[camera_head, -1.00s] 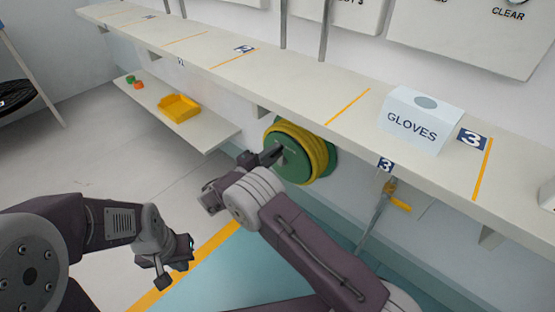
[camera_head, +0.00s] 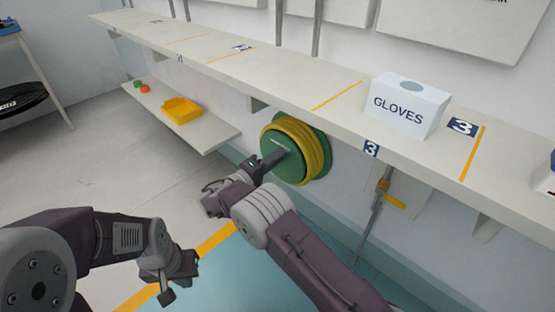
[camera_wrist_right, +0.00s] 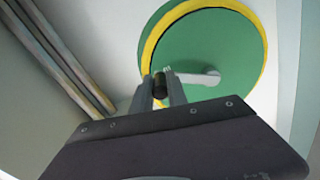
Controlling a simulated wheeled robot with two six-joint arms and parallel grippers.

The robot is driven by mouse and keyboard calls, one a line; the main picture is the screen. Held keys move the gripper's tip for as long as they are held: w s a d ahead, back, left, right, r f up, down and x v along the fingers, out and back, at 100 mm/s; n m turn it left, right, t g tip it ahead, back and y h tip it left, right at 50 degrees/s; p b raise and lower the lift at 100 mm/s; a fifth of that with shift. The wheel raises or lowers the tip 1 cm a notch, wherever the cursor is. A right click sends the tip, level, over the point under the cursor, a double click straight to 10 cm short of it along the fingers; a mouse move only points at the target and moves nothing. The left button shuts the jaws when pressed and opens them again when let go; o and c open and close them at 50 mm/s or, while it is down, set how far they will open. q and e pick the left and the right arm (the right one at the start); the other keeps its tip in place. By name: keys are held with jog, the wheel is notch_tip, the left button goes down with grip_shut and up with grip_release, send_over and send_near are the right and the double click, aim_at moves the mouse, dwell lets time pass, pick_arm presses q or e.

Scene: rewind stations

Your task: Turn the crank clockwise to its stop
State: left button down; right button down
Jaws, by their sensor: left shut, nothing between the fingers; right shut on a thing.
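The crank is on a green reel (camera_head: 284,166) with yellow hose (camera_head: 319,146) wound around it, mounted on the wall under the long shelf. The reel's green face (camera_wrist_right: 205,45) also shows in the right wrist view. A pale crank arm (camera_wrist_right: 200,77) crosses that face to a dark handle (camera_wrist_right: 160,85). My right gripper (camera_head: 270,160) is at the reel's front, and its fingers are shut on the handle. In the head view the gripper hides the handle. My left gripper (camera_head: 183,278) is shut and empty, low at the left, well away from the reel.
The long shelf (camera_head: 300,88) runs above the reel and carries a gloves box (camera_head: 408,105). A pipe with a yellow-handled valve (camera_head: 384,190) stands right of the reel. A lower shelf (camera_head: 215,135) at the left holds a yellow tray (camera_head: 182,110).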

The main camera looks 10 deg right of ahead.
jog(key=shift+f, duration=0.1)
jog(key=c, duration=1.3)
grip_release()
jog(key=p+v, duration=0.4)
jog(key=v, duration=0.5)
jog(key=shift+s, duration=0.1)
